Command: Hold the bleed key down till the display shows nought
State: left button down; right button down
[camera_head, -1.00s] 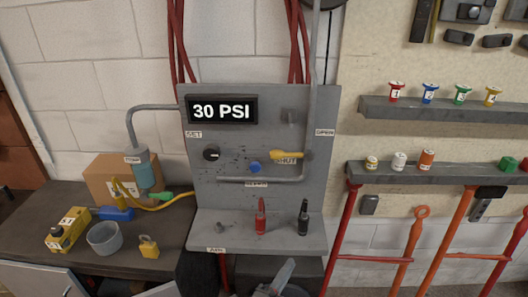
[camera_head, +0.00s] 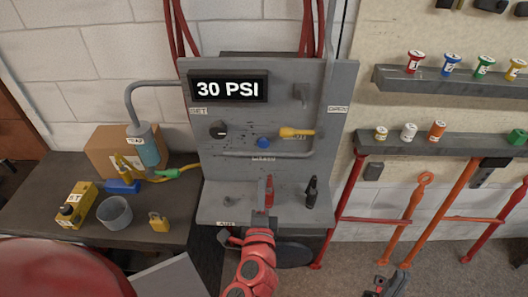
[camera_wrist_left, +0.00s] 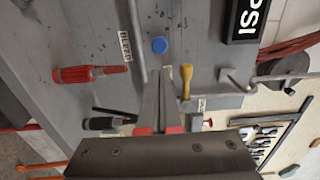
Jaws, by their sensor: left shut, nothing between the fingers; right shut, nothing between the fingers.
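The display (camera_head: 228,88) at the panel's upper left reads 30 PSI. The blue bleed key (camera_head: 263,142) is on the panel above the BLEED label, and it also shows in the left wrist view (camera_wrist_left: 159,45). My left gripper (camera_head: 268,182) is shut and empty in front of the panel's lower part. In the left wrist view its fingertips (camera_wrist_left: 160,74) appear just short of the blue key, with a visible gap. My right gripper (camera_head: 388,281) is shut and empty, low in front, right of the bench.
A yellow lever (camera_head: 295,132) is right of the key, and a grey pipe runs below it. A black knob (camera_head: 218,129) is left. Shelves with spools (camera_head: 415,61) are at right.

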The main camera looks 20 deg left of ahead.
pick_arm(q)
jog(key=b, duration=0.5)
send_near(264, 145)
jog(key=p+x, duration=0.3)
jog(key=x, duration=0.3)
jog(key=shift+w+r+p, duration=0.15)
jog(key=shift+p, duration=0.2)
jog(key=shift+w+a, duration=0.15)
jog(key=shift+w, duration=0.15)
